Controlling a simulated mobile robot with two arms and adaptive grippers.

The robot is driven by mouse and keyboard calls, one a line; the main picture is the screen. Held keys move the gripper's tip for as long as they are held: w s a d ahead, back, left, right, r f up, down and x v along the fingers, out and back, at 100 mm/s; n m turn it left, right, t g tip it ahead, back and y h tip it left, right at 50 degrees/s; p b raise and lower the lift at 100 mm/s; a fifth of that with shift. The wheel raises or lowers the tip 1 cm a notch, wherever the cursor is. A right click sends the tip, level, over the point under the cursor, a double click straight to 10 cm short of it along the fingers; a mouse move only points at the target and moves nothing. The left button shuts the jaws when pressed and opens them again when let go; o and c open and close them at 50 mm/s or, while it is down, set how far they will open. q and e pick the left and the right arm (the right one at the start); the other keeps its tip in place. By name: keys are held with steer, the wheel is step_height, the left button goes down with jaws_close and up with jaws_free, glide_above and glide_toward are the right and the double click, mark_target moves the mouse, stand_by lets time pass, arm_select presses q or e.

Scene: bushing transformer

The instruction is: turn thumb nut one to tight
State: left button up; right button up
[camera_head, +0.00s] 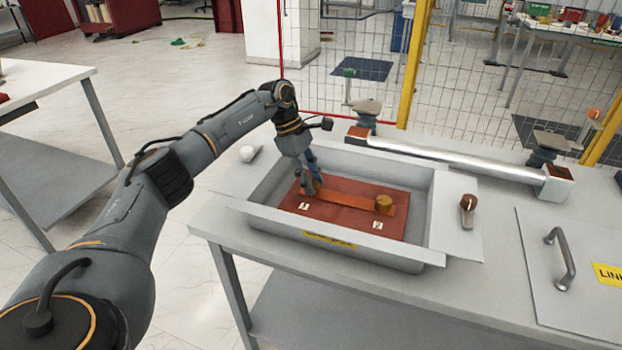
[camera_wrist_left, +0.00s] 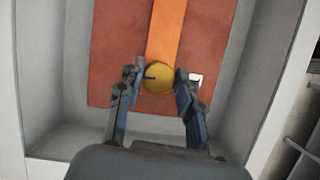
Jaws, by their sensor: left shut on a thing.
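Thumb nut one, a round brass knob with a dark mark, shows between the fingers in the left wrist view (camera_wrist_left: 158,78). It sits at the left end of an orange copper bar (camera_head: 350,200) on a red-brown board (camera_head: 340,221), by the label 1 (camera_head: 304,206). My left gripper (camera_head: 311,187) reaches down into the grey tray and is shut on this nut; in the left wrist view its two fingers (camera_wrist_left: 159,80) stand on either side of it. My right gripper is not in view.
The tray (camera_head: 436,215) has raised walls around the board. A long silver bar (camera_head: 450,160) lies behind it on the table. A small knob with a lever (camera_head: 467,204) stands to the right, then a panel with a handle (camera_head: 564,260). A mesh fence rises behind.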

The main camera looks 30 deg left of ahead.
arm_select(q)
steer(key=o, duration=1.2)
steer(key=shift+a+r, duration=0.1)
steer(key=v, duration=1.1)
steer(key=shift+a+r, duration=0.2)
steer(key=shift+r, duration=0.15)
